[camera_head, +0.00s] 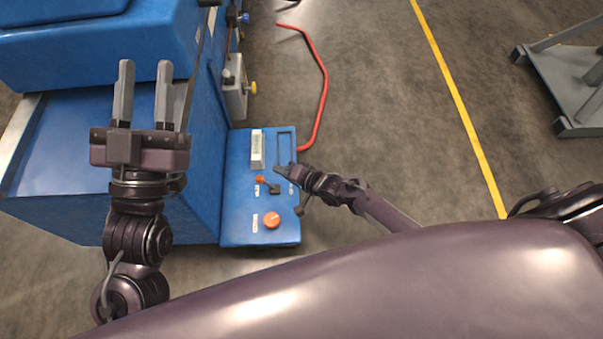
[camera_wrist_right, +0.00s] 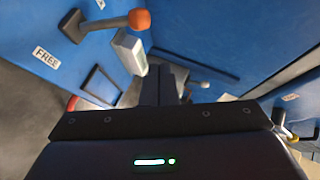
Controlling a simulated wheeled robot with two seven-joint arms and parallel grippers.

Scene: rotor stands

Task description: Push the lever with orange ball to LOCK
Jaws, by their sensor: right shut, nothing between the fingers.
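The lever with the orange ball (camera_head: 260,180) is on a blue control panel (camera_head: 235,215) in the head view. Its dark arm leans so the ball is at the upper left of its base. In the right wrist view the orange ball (camera_wrist_right: 139,20) is at the top, beyond the fingers and apart from them. A FREE label (camera_wrist_right: 45,57) is readable there; I cannot read a LOCK label. My right gripper (camera_head: 280,170) is shut and empty over the panel, just right of the lever. My left gripper (camera_head: 144,82) is open and empty above the blue machine, its two fingers apart.
An orange knob (camera_head: 271,220) sits below the lever on the panel. A white meter (camera_head: 257,149) and a dark rectangular frame (camera_head: 285,147) are above it. A red hose (camera_head: 322,90) lies on the floor.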

